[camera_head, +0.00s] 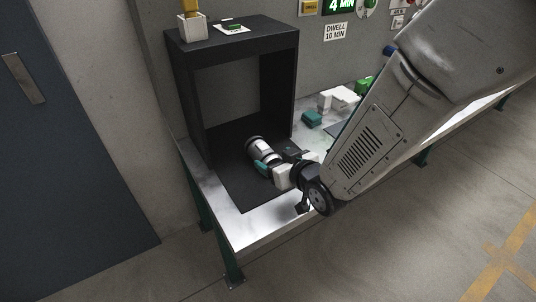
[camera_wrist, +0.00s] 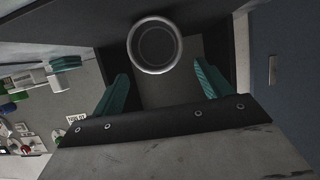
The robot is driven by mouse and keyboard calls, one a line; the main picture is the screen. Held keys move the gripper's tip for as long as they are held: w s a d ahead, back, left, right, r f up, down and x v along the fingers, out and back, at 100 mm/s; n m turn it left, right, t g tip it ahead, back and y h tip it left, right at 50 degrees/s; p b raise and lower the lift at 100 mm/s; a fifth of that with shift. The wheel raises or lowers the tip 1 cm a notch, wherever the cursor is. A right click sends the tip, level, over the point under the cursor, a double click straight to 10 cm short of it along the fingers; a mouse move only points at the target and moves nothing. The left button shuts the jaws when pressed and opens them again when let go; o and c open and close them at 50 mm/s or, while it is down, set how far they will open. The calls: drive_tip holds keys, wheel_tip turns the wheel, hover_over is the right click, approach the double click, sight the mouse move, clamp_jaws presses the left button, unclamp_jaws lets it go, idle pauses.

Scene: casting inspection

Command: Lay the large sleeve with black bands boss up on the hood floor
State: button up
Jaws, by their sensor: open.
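The large sleeve (camera_head: 261,148) is a pale grey cylinder with dark bands, on or just above the black hood floor (camera_head: 238,186) in the head view. It looks tilted or on its side; I cannot tell which, nor where its boss is. In the wrist view, a round rim of the sleeve (camera_wrist: 135,52) with a dark hollow inside faces the camera. My gripper (camera_head: 275,161) is at the sleeve's near end. In the wrist view its teal fingers (camera_wrist: 162,76) are spread apart, with the rim beyond their tips and no clear contact.
The black hood (camera_head: 185,105) has walls on both sides and a top carrying a pale holder (camera_head: 192,27) and a small card (camera_head: 233,28). White and teal blocks (camera_head: 312,118) stand on the bench right of the hood. The front hood floor is clear.

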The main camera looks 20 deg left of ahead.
drive_tip(key=v, duration=0.5)
drive_tip(key=shift+s+d+r, duration=0.15)
drive_tip(key=shift+s+d, duration=0.05)
drive_tip(key=shift+d, duration=0.1)
drive_tip(key=w+d+r+m+g+h, duration=0.1)
drive_tip(key=d+r+m+h, duration=0.25)
drive_tip(key=d, duration=0.75)
drive_tip(key=w+d+r+m+h, duration=0.15)
drive_tip(key=d+r+h, duration=0.3)
drive_tip(key=d, duration=0.65)
drive_tip(key=s+d+r+m+g+h, duration=0.1)
drive_tip(key=s+d+r+m+g, duration=0.1)
drive_tip(key=s+d, duration=0.5)
drive_tip(key=s+d+r+m+g+h, duration=0.1)
drive_tip(key=s+d+r+m+g, duration=0.2)
drive_tip(key=s+d, duration=0.4)
drive_tip(key=s+r+g, duration=0.1)
drive_tip(key=s+r, duration=0.1)
drive_tip(key=s, duration=0.5)
drive_tip(key=shift+s+d+r+g, duration=0.35)
drive_tip(key=shift+d+g, duration=0.05)
